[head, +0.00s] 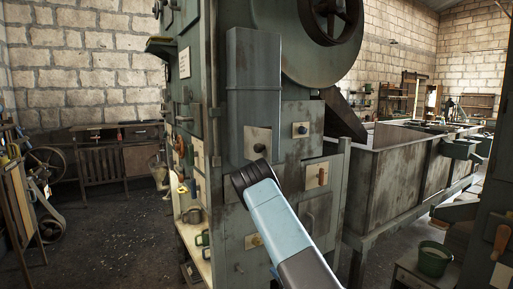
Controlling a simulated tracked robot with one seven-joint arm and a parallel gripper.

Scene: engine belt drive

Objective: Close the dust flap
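A tall grey-green machine (225,100) stands in the middle of the head view. A dark slanted panel (343,115) sits at the machine's right side. I cannot tell which of these, if any, is the dust flap. My arm (278,222) reaches up from the bottom in front of the machine, ending in view at a black joint. My gripper's fingers do not show.
A big wheel (330,18) is at the machine's top. A long grey bin (405,165) stands to the right. A green bucket (434,259) is at the lower right. A wooden bench (118,155) stands at the back left. The floor at left is mostly clear.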

